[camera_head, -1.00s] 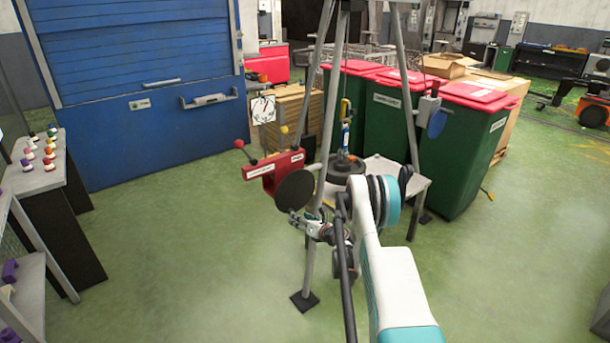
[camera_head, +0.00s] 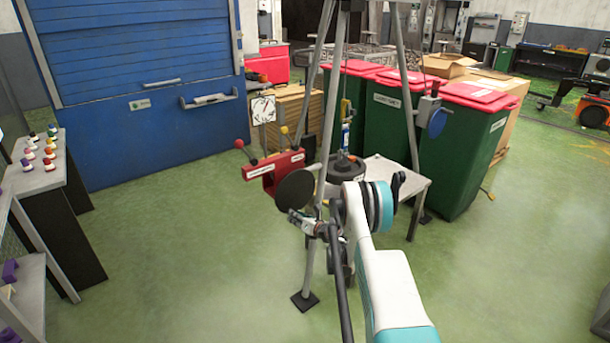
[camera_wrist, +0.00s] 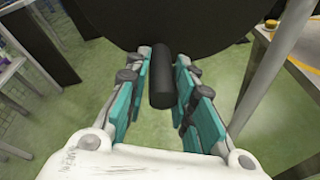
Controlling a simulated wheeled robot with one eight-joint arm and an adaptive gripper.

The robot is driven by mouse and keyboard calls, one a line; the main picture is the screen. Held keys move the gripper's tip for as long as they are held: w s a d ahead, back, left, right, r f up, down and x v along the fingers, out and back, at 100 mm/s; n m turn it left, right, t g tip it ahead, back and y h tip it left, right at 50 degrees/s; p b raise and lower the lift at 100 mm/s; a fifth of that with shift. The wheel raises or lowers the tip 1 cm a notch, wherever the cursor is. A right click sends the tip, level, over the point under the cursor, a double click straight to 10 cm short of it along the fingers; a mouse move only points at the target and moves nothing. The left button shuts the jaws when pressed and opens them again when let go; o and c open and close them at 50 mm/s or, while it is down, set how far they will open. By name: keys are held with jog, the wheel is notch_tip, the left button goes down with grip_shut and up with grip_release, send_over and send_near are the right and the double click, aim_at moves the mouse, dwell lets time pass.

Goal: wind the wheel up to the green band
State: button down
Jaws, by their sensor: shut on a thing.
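The wheel (camera_head: 295,190) is a dark round disc on the near side of the tripod frame. In the wrist view the wheel (camera_wrist: 165,22) fills the top, and its black handle (camera_wrist: 162,78) points toward me. My gripper (camera_wrist: 163,82) has its teal-padded fingers on both sides of this handle and is shut on it. In the head view my gripper (camera_head: 304,221) is at the wheel's lower edge, partly hidden by my arm. A white dial (camera_head: 263,110) stands behind the red bracket. It has a dark needle and a small green patch at upper right; the exact reading is too small to tell.
A red bracket (camera_head: 272,172) with ball-ended levers is left of the frame. A dark round weight (camera_head: 347,168) hangs inside the tripod by a grey table (camera_head: 405,178). Green bins (camera_head: 465,150) stand behind. A bench (camera_head: 45,178) is at left; floor between is clear.

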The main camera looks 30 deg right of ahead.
jog(key=shift+a+r+m, duration=0.2)
jog(key=shift+a+m, duration=0.05)
jog(key=shift+m, duration=0.25)
jog(key=shift+a+r+m+y, duration=0.6)
jog(key=shift+a+m, duration=0.3)
jog(key=shift+a+r+m+y, duration=0.3)
jog(key=shift+a+r+m, duration=0.15)
jog(key=shift+r+m, duration=0.2)
jog(key=shift+a+r+m+y, duration=0.3)
jog(key=shift+a+r+m, duration=0.15)
jog(key=shift+m, duration=0.3)
jog(key=shift+r, duration=0.15)
jog(key=c, duration=1.2)
grip_release()
jog(key=shift+a+r, duration=0.1)
jog(key=shift+c, duration=0.2)
jog(key=shift+o, duration=0.2)
jog(key=shift+s, duration=0.15)
